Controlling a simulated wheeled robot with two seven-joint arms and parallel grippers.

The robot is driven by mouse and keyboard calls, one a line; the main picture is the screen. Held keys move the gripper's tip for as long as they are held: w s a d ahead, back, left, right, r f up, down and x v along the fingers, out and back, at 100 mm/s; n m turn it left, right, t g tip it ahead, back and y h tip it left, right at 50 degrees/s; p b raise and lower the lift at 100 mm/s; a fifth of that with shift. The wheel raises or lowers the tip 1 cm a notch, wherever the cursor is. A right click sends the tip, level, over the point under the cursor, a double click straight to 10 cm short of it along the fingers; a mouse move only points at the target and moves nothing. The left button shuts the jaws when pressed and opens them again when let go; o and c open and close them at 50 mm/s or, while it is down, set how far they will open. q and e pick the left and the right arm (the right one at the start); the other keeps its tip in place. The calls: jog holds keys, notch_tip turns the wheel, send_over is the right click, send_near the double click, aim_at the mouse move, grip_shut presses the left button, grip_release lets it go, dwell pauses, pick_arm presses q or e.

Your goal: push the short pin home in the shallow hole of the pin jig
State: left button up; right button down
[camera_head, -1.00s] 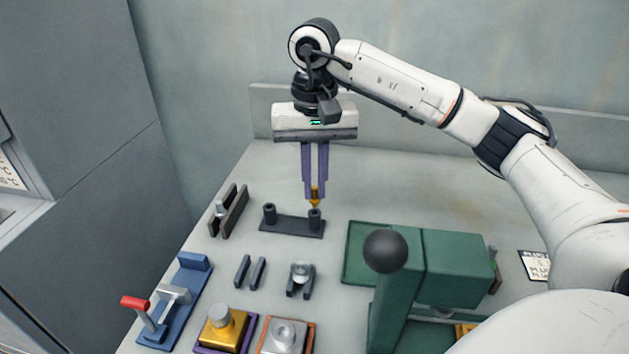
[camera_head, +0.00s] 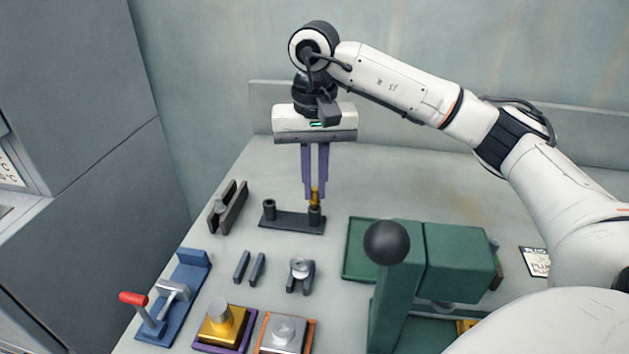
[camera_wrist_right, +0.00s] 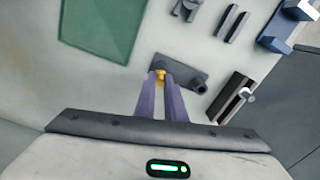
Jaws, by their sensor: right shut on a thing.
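The pin jig (camera_head: 292,222) is a dark plate with two upright sockets, near the back of the bench; it also shows in the right wrist view (camera_wrist_right: 184,70). My right gripper (camera_head: 316,194) points straight down over the jig's right socket (camera_head: 315,216). Its purple fingers are shut on the short pin (camera_head: 315,199), a small gold piece, also seen in the right wrist view (camera_wrist_right: 160,76). The pin is upright at the socket's mouth; how deep it sits is too small to tell. The jig's left socket (camera_head: 269,208) stands clear of the gripper. My left gripper is not in view.
A green press (camera_head: 450,262) with a black ball knob (camera_head: 386,242) stands to the right. A dark slotted holder (camera_head: 228,207) lies left of the jig. A blue toggle clamp (camera_head: 178,300) and gold block (camera_head: 224,323) are at front left. Bench behind the jig is clear.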

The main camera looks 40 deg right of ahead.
aim_at(315, 189)
jog(key=shift+f+b, duration=0.55)
jog(key=shift+f, duration=0.3)
jog(key=c, duration=1.7)
grip_release()
jog(key=shift+c, duration=0.2)
notch_tip(315, 189, up, 10)
jog(key=shift+f+p, duration=0.1)
jog(key=shift+p, duration=0.8)
jog(key=shift+r, duration=0.3)
